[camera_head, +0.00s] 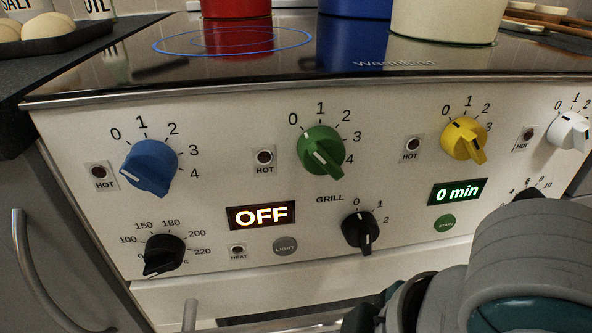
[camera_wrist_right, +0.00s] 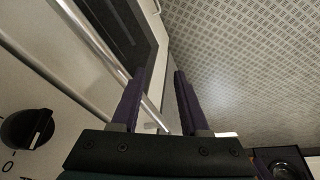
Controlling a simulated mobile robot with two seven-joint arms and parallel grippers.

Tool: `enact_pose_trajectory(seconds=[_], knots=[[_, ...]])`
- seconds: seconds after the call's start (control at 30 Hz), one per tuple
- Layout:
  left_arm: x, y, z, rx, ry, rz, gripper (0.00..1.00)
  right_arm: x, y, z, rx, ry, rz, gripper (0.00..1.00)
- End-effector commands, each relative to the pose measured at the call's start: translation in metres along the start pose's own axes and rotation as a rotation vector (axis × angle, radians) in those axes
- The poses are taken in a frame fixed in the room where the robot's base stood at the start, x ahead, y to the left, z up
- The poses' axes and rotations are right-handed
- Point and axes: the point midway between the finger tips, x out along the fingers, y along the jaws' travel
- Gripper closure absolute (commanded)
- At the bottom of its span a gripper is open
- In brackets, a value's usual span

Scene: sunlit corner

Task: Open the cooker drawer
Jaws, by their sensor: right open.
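The cooker's white front panel (camera_head: 215,185) fills most of the head view, with coloured knobs and two lit displays. Below it a pale strip (camera_head: 290,285) and a short piece of metal handle (camera_head: 190,315) show at the bottom edge. In the right wrist view a long silver bar handle (camera_wrist_right: 95,42) crosses the cooker's front beside a dark glass window (camera_wrist_right: 115,30). My right gripper (camera_wrist_right: 163,72) is open and empty. The bar runs behind its left finger in the picture; contact cannot be told. No drawer can be clearly told apart. My left gripper is out of view.
A black knob (camera_wrist_right: 27,130) lies left in the right wrist view; patterned floor (camera_wrist_right: 250,60) is open at the right. A red pot (camera_head: 236,8) and a cream pot (camera_head: 450,20) stand on the hob (camera_head: 340,62). A cabinet handle (camera_head: 35,270) is at the left.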

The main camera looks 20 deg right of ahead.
Motion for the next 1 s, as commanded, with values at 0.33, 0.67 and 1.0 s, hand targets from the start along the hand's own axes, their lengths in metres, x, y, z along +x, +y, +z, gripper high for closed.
enact_pose_trajectory(seconds=[0.33,0.67,1.0], knots=[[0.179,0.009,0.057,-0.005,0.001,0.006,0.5,0.209,0.003,0.056,-0.283,-0.077,-0.002,0.55],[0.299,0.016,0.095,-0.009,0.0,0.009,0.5,0.347,0.028,0.11,-0.471,-0.18,0.014,0.55],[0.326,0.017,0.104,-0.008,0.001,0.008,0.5,0.378,0.039,0.126,-0.52,-0.217,0.02,0.55]])
